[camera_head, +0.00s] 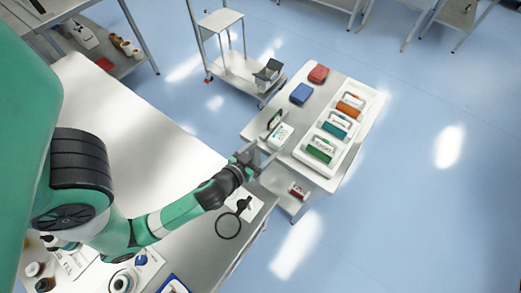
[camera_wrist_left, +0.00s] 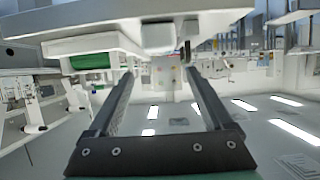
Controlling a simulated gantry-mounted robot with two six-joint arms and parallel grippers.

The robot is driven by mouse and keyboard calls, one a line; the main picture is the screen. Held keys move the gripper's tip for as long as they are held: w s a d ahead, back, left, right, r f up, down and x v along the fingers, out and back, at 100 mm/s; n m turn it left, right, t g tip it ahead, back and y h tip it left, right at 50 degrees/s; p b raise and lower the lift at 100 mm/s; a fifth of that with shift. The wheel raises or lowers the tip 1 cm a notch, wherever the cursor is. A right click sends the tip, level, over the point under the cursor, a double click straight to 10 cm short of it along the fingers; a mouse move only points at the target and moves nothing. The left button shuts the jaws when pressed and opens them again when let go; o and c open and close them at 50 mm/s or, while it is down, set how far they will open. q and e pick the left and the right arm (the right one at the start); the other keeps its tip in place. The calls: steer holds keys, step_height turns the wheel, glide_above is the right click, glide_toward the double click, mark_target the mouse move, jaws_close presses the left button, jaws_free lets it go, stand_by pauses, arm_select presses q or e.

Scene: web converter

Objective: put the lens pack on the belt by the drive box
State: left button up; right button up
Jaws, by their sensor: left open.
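A small white item with green marks (camera_head: 280,135) sits at the left side of the small table, just beyond my left gripper (camera_head: 261,157). Packs in green (camera_head: 319,153), teal (camera_head: 334,130) and orange (camera_head: 348,108) lie in separate compartments of a white tray (camera_head: 357,131). I cannot tell which of these is the lens pack. My left gripper is open at the table's near left edge; its spread fingers show in the left wrist view (camera_wrist_left: 160,80) with nothing seen between them. I cannot make out the belt or the drive box. My right gripper is not in view.
A blue box (camera_head: 301,94) and a red box (camera_head: 318,74) stand at the small table's back. A dark upright piece (camera_head: 274,119) stands near the white item. A long white worktop (camera_head: 120,120) lies left, with a black ring (camera_head: 228,226) at its right end.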

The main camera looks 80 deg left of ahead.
arm_select(q)
steer(key=shift+s+d+r, duration=0.15)
steer(key=shift+s, duration=0.1)
steer(key=w+d+r+m+t+h, duration=0.1)
steer(key=w+d+r+t, duration=0.2)
steer(key=w+r, duration=0.55)
steer(key=w+d+r+m+t+h, duration=0.15)
steer(key=w+r+t, duration=0.25)
steer(key=r, duration=0.9)
steer(key=w+d+r+t, duration=0.35)
steer(key=w+r, duration=0.25)
steer(key=r, duration=0.5)
steer(key=s+d+r+m+t+h, duration=0.2)
steer(key=d+r, duration=0.1)
steer(key=r, duration=0.5)
steer(key=s+d+r+m+t+h, duration=0.2)
steer(key=d+r+h, duration=0.1)
steer(key=r, duration=0.6)
steer(key=s+d+r+m+t+h, duration=0.2)
steer(key=s+d+r+h, duration=0.1)
steer(key=r, duration=0.6)
steer(key=shift+d+t, duration=0.35)
steer(key=shift+d, duration=0.3)
